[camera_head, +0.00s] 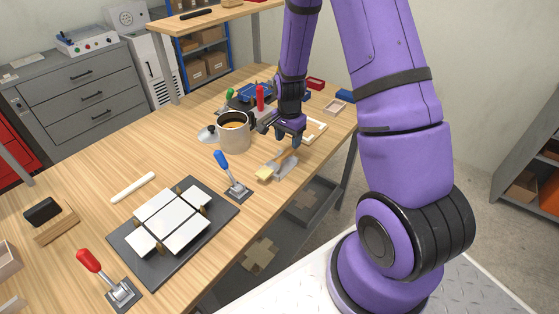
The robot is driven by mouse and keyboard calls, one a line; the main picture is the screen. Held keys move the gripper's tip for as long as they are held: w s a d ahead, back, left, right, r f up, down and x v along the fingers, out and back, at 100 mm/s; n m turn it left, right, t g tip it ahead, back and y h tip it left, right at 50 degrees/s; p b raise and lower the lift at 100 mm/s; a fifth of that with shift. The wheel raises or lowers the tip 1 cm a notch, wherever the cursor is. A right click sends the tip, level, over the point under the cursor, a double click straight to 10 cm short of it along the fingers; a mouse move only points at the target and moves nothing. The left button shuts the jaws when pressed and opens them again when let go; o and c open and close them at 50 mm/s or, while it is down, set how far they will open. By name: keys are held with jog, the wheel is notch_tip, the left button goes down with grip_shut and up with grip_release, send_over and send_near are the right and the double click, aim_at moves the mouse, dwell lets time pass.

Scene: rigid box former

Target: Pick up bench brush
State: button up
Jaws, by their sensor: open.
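What looks like the bench brush (267,172) lies on the wooden workbench near its front edge, right of the blue-handled clamp. It has a pale yellow head and a thin light handle that runs up and right, below my gripper. My gripper (286,140) is open and hangs over the bench just beyond the brush head, close to the handle end. Its fingers are small in this view, and I cannot tell whether they touch the handle.
A grey flat-bladed piece (286,168) lies against the brush's right side. A dark plate with white panels (172,229) fills the nearer bench (185,160).

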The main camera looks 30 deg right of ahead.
aim_at(288, 151)
notch_tip(288, 151, down, 5)
jog(key=shift+w+r, duration=0.1)
dwell(0.3)
jog(key=c, duration=1)
jog(key=shift+r, duration=0.1)
